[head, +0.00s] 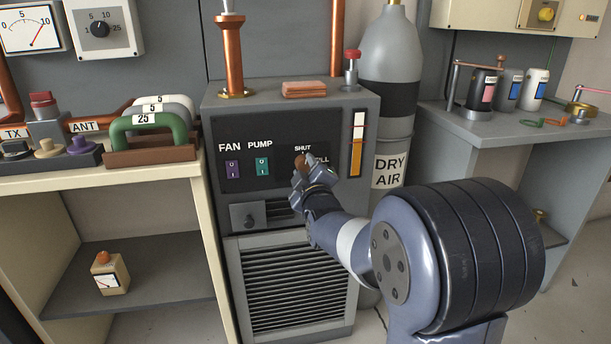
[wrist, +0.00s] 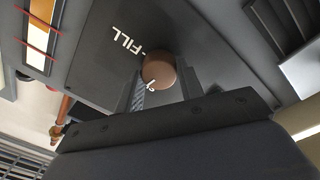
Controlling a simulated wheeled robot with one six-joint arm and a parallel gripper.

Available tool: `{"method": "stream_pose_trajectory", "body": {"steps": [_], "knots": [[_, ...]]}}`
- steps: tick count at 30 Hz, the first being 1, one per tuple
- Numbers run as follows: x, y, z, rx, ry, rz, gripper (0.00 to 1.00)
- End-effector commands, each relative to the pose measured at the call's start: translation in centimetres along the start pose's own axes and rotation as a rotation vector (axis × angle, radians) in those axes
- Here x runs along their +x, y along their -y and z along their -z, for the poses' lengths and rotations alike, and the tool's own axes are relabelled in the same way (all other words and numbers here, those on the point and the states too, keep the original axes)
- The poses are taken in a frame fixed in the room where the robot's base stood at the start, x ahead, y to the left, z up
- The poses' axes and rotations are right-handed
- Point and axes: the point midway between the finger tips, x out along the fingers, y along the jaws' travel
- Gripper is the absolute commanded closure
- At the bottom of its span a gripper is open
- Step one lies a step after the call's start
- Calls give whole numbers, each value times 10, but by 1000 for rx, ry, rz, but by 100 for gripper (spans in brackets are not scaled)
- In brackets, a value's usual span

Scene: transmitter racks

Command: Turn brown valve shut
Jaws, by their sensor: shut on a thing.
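The brown valve (head: 301,162) is a round knob on the front panel of the grey cabinet, under a white "SHUT" label. A partly covered label ending in "ILL" is to its right. In the wrist view the brown valve (wrist: 159,70) sits between the two dark fingers, beside the white word "FILL". A small white mark shows at its lower edge; I cannot tell whether it is on the knob or the panel. My gripper (head: 300,176) is shut on the valve, and it also shows in the wrist view (wrist: 163,88). My arm hides the panel below and right of it.
A purple FAN switch (head: 232,169) and a green PUMP switch (head: 262,166) are left of the valve. A vertical gauge (head: 357,144) is to its right. A small lever (head: 249,219) and a louvred grille (head: 293,285) are below. The DRY AIR cylinder (head: 392,120) stands behind at right.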

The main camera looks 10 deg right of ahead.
Motion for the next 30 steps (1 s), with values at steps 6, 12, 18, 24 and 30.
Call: {"method": "stream_pose_trajectory", "body": {"steps": [6,12,18,24,30], "knots": [[0,0,-1,-116,-8,1,86],[0,0,-1,-171,-10,4,86],[0,0,0,-191,-11,5,86],[0,0,0,-192,-11,5,86],[0,0,0,-192,-12,5,58]]}}
